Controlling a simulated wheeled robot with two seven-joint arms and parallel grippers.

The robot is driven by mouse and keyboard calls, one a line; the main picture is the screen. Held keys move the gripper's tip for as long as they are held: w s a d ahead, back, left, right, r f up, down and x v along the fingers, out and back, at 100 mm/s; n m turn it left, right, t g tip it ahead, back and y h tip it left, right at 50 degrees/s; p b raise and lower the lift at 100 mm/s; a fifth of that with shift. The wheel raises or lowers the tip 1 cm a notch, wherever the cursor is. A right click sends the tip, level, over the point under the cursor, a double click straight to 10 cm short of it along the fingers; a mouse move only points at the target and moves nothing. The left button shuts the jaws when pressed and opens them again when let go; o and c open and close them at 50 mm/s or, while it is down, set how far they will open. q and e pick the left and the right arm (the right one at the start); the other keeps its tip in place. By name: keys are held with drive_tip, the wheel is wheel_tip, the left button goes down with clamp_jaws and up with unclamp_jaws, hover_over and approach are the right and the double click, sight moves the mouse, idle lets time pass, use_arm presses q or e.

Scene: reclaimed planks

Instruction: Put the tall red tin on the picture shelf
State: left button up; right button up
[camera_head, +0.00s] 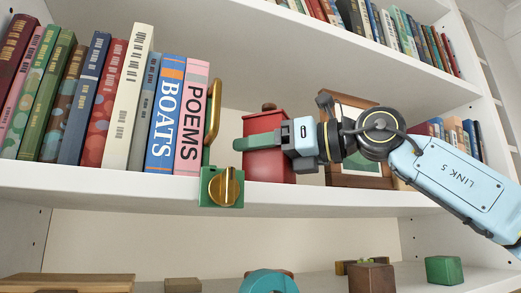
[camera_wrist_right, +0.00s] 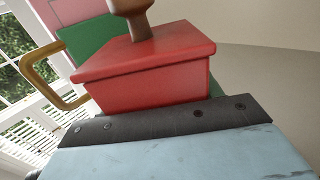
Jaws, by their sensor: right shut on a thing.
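The red tin (camera_head: 268,165) has a flat lid with a dark knob and is upright at the middle shelf, just right of the books. My right gripper (camera_head: 265,144) reaches in from the right and is shut on the tin near its top. In the right wrist view the tin (camera_wrist_right: 150,80) fills the middle, with its brown knob at the top. The shelf (camera_head: 120,193) also bears a brown-framed picture (camera_head: 345,180), partly hidden behind my right arm. I cannot tell whether the tin's base touches the shelf. My left gripper is not in view.
A green bookend with a brass knob (camera_head: 222,187) and a brass handle stands left of the tin, against the pink POEMS book (camera_head: 192,118). More books (camera_head: 455,130) stand at the right. The shelf below holds a green block (camera_head: 443,270), a brown block (camera_head: 371,278) and a teal object (camera_head: 268,282).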

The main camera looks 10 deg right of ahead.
drive_tip(key=shift+s+r, duration=0.1)
drive_tip(key=shift+r, duration=0.1)
drive_tip(key=shift+f, duration=0.15)
drive_tip(key=o, duration=1.5)
drive_tip(key=shift+f, duration=0.15)
drive_tip(key=shift+r, duration=0.25)
drive_tip(key=b+v, duration=0.3)
drive_tip(key=v, duration=0.7)
drive_tip(key=shift+s+d+f, duration=0.15)
drive_tip(key=shift+s+d, duration=0.1)
drive_tip(key=shift+d, duration=0.1)
drive_tip(key=shift+s+d, duration=0.35)
drive_tip(key=shift+d, duration=0.15)
